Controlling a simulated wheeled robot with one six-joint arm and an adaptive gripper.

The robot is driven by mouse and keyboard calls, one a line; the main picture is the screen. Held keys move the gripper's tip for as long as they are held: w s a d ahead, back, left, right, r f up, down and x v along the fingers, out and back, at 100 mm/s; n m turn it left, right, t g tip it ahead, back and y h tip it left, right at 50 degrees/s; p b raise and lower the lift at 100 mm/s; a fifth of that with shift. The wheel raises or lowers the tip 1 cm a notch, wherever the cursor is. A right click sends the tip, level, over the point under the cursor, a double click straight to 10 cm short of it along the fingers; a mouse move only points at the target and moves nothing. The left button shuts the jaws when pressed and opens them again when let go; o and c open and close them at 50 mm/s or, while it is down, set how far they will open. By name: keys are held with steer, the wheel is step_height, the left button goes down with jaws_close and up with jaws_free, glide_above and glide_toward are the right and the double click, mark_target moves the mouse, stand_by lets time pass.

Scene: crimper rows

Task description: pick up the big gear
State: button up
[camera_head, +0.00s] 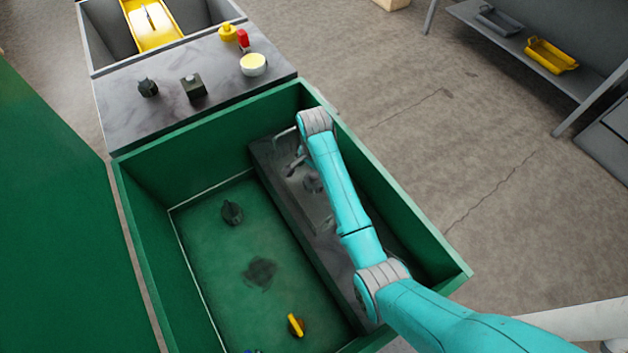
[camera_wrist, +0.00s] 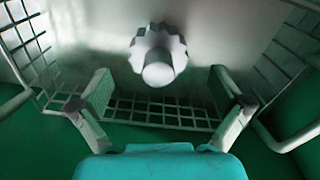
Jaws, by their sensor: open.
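A pale grey toothed gear (camera_wrist: 158,55) with a round raised hub shows in the upper middle of the wrist view. It lies on a pale surface between wire-mesh panels. My gripper (camera_wrist: 160,85) is open, its two fingers wide apart to the left and right of the gear's line. The gear appears ahead of the fingers, apart from them. In the head view my gripper (camera_head: 298,160) is partly hidden by my arm, low over the grey ledge in the green bin. I cannot make out the gear there.
The green bin (camera_head: 140,240) has high walls around my gripper. On its floor lie a dark part (camera_head: 232,212) and a yellow-and-black part (camera_head: 296,325). A grey table (camera_head: 150,120) behind holds several small items. Wire mesh (camera_wrist: 150,112) stands close to the fingers.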

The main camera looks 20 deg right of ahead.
mark_target(314, 179)
steer(key=shift+s+f, duration=0.1)
steer(key=shift+f, duration=1.85)
steer(key=c, duration=1.8)
steer(key=shift+r, duration=0.15)
